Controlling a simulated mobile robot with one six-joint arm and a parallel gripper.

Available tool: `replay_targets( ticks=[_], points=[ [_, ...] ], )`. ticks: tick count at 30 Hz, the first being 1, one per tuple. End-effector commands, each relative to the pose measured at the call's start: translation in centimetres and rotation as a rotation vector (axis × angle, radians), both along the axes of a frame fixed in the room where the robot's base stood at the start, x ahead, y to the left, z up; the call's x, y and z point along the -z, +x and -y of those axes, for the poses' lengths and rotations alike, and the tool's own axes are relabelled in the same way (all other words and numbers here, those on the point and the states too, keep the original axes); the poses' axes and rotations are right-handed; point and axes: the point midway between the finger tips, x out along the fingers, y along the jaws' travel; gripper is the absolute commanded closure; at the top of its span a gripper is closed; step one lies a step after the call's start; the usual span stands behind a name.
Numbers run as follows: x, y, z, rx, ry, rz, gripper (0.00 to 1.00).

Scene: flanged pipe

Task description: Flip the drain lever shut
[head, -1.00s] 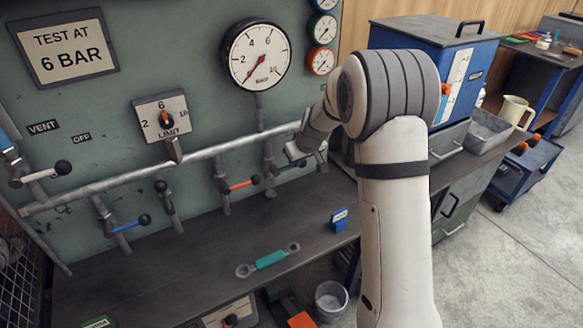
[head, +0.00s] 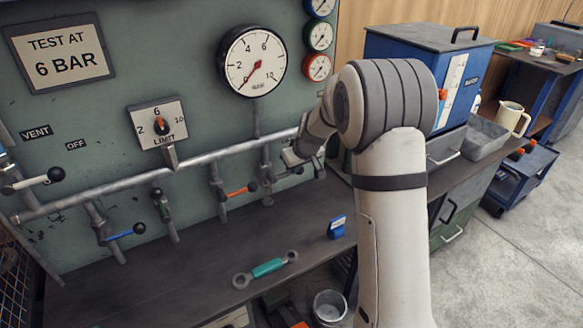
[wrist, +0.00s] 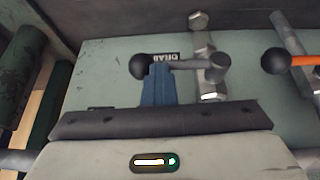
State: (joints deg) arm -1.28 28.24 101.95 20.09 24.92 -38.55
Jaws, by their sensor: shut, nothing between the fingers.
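The drain lever (wrist: 185,64) is a grey metal arm with a black ball knob at its left end in the wrist view. It runs sideways from a metal valve (wrist: 212,70), beside an upside-down DRAIN label (wrist: 165,57). In the head view the drain lever's knob (head: 298,170) shows small beside my gripper (head: 291,157). My gripper also shows in the wrist view, its blue fingertips (wrist: 158,84) shut and empty. They overlap the lever just beside the knob; I cannot tell whether they touch it.
An orange lever (head: 240,190) and a blue lever (head: 124,233) hang along the grey pipe (head: 210,157). A pressure gauge (head: 252,62) and a limit dial (head: 158,124) sit on the panel. A wrench (head: 266,268) and a blue block (head: 337,227) lie on the bench.

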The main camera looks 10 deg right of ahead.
Motion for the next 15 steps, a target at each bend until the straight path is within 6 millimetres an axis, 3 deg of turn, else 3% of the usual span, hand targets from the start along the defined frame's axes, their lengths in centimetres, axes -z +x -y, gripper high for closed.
replay_targets(
  ticks=[1,6,15],
  points=[
    [-0.9,-0.1,1.1,0.012,-0.009,0.005,1.00],
    [-4.7,-0.8,0.4,0.004,-0.008,0.014,1.00],
    [-6.7,-1.5,6.8,0.006,-0.005,0.013,1.00]
  ],
)
